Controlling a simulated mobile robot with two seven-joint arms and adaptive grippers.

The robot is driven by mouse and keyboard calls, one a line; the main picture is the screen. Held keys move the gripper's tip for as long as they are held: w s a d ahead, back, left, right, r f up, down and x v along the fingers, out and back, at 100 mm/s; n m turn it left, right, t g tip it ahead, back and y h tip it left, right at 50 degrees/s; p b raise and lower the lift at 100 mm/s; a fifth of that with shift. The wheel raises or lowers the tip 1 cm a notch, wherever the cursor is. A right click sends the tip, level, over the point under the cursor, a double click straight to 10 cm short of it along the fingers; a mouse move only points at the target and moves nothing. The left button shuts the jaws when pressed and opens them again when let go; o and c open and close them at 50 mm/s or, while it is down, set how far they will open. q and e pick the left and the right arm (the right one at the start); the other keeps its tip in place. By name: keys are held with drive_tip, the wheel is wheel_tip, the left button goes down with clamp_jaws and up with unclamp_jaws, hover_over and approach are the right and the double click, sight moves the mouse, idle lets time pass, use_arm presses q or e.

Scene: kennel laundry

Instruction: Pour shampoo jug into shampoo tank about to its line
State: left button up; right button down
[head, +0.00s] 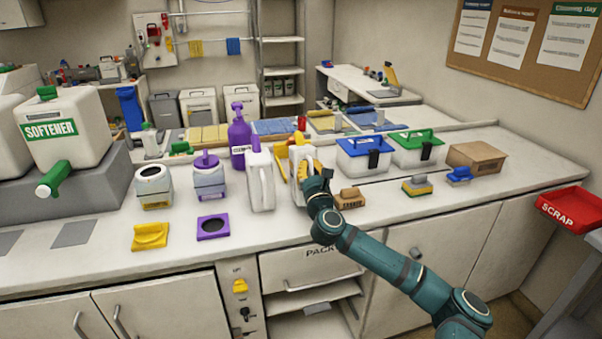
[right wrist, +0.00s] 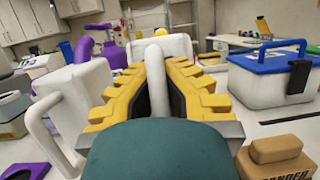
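My right gripper (head: 312,182) is at a white jug (head: 296,163) on the counter. In the right wrist view its yellow fingers (right wrist: 157,85) lie on both sides of the jug's white handle (right wrist: 157,60), with no clear gap, so it looks shut on it. The jug appears upright. A second white jug (head: 260,182) stands just left of it. Two small white tanks stand further left: one with an open dark top (head: 154,186), one with a purple cap (head: 208,178). Their labels are too small to read, so I cannot tell which is the shampoo tank. My left gripper is out of view.
A yellow lid (head: 150,236) and a purple square piece (head: 213,227) lie in front of the tanks. A purple pump bottle (head: 240,137) stands behind. A brown block (head: 350,198) and blue-lidded box (head: 363,155) are right of the gripper. The front counter strip is mostly clear.

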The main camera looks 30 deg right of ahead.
drive_tip(key=shift+r+t+h, duration=0.1)
drive_tip(key=shift+t+h, duration=0.3)
drive_tip(key=shift+t, duration=1)
drive_tip(key=shift+s, duration=0.1)
